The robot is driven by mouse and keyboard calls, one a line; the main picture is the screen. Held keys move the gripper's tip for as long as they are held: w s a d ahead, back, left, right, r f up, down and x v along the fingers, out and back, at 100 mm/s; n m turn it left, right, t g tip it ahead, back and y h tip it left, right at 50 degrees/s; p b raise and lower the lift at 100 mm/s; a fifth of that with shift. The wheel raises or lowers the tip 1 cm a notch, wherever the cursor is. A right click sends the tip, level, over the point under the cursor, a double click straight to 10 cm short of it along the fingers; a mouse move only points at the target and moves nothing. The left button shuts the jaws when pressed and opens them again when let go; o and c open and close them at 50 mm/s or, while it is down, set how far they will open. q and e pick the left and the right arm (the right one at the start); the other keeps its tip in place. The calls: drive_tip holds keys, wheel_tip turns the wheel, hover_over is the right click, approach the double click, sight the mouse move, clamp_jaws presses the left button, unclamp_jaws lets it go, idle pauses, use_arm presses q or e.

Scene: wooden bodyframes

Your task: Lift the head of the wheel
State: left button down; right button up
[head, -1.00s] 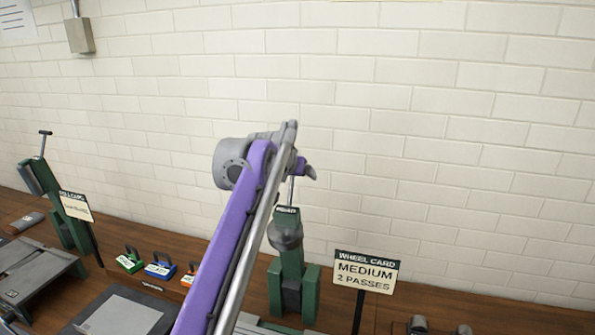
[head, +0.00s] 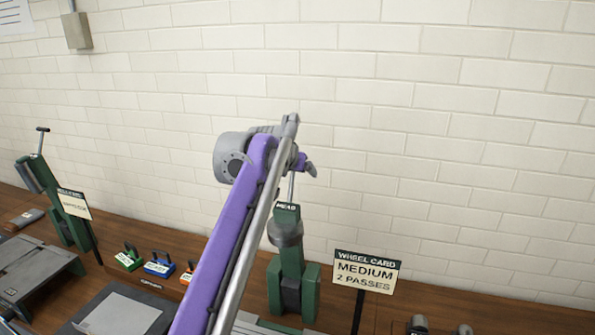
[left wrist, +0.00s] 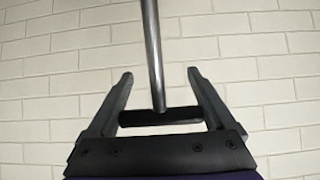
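The wheel is a green upright stand (head: 291,280) on the bench, with a dark labelled head (head: 287,212) and a thin metal rod (head: 291,187) rising from it. My left arm's purple link hides part of it. My left gripper (head: 308,165) is at the top of this rod, mostly hidden behind its own wrist. In the left wrist view my left gripper (left wrist: 158,78) has its fingers spread. The black crossbar (left wrist: 160,117) at the rod's end lies across the gap between them, its ends close to the fingers; contact is unclear. My right gripper is not in view.
A wheel card sign (head: 364,272), reading medium, 2 passes, stands right of the stand. Small green, blue and orange blocks (head: 159,264) sit on the wooden bench. Another green stand (head: 58,205) with a T-handle is at the far left. A white brick wall (head: 450,130) is behind.

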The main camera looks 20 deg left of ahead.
use_arm(q)
unclamp_jaws()
drive_tip(key=shift+f, duration=0.15)
drive_tip(key=v, duration=1)
drive_tip(key=shift+s+r, duration=0.2)
drive_tip(key=shift+s, duration=0.05)
